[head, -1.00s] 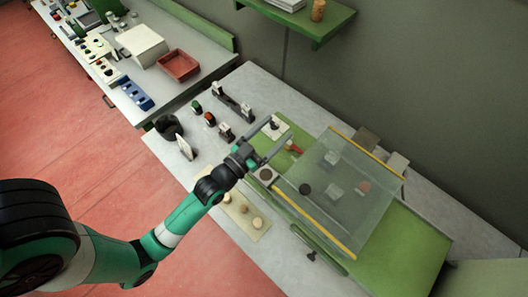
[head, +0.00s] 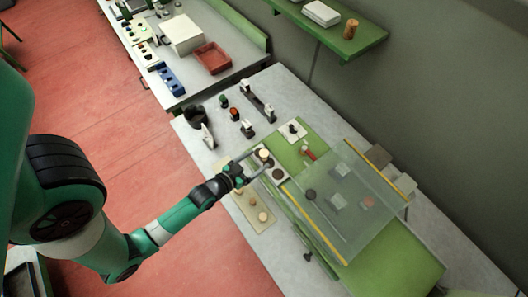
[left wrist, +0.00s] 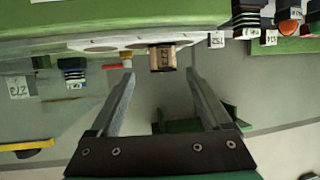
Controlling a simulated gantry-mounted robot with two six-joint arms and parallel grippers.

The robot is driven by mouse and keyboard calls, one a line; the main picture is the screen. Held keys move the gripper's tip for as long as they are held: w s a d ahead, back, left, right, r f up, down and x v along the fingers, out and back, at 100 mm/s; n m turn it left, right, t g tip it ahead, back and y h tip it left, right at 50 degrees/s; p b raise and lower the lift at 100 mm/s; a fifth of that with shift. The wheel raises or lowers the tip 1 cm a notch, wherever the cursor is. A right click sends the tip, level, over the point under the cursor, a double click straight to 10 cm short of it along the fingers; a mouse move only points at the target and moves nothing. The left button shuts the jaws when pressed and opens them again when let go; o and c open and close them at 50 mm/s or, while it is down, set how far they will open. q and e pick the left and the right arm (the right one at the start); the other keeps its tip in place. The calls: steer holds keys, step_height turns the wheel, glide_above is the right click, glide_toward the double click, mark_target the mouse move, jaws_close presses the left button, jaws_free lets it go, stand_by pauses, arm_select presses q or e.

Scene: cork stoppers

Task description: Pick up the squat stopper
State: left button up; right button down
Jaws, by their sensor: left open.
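A pale cork stopper (head: 264,154) stands on a light plate with dark round spots, beside my left gripper (head: 262,161). The left wrist view shows a short, wide cork (left wrist: 163,57) with dark markings and a dark end, just beyond the fingertips and between their lines. My left gripper (left wrist: 159,70) is open, with nothing between its fingers. Several smaller corks, one of them here (head: 262,216), rest on a beige mat (head: 246,211) nearer the table's front edge. I cannot tell for certain which cork is the squat one. My right gripper is not in view.
A tilted clear panel (head: 345,195) with yellow edges stands over the green board (head: 385,245) at right. A red-handled tool (head: 308,152) lies behind the plate. Dark holders and small coloured items stand at the back left. A wall shelf (head: 350,43) holds another cork (head: 351,28).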

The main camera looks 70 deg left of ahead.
mark_target(260, 156)
arm_select(q)
steer(key=b+x, duration=0.1)
steer(key=x, duration=0.4)
steer(key=shift+a, duration=0.25)
jaws_close()
